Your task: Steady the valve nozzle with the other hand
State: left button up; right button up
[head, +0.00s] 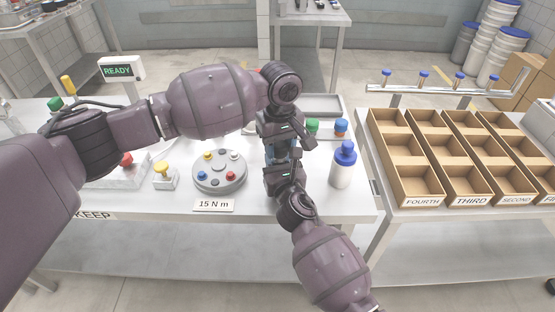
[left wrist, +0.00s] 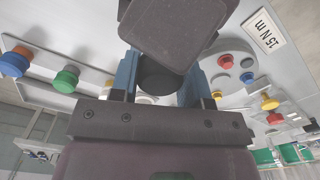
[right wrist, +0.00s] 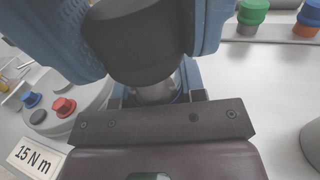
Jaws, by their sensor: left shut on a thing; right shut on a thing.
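The valve nozzle (right wrist: 140,40) shows in the right wrist view as a black cylinder with a silvery lower part. It also shows in the left wrist view (left wrist: 158,78) as a dark round end between blue fingers. My left gripper (head: 283,148) is shut on its black part. My right gripper (right wrist: 155,92) is shut on the silvery part, close against the left one. In the head view both grippers meet above the white table, and they hide most of the nozzle.
A round grey fixture (head: 219,172) with coloured knobs stands left of the grippers, behind the "15 N m" sign (head: 213,205). Labelled cardboard bins (head: 420,190) are farther right.

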pick_arm(q)
jog(key=shift+f, duration=0.1)
jog(key=shift+c, duration=1.4)
pick_arm(e)
jog(key=shift+d+f, duration=0.1)
jog(key=shift+f, duration=0.35)
pick_arm(q)
jog(key=shift+r, duration=2.95)
jog(key=s+d+r, duration=0.2)
jog(key=s+r, duration=0.2)
jog(key=s, duration=0.3)
jog(key=shift+s, duration=0.4)
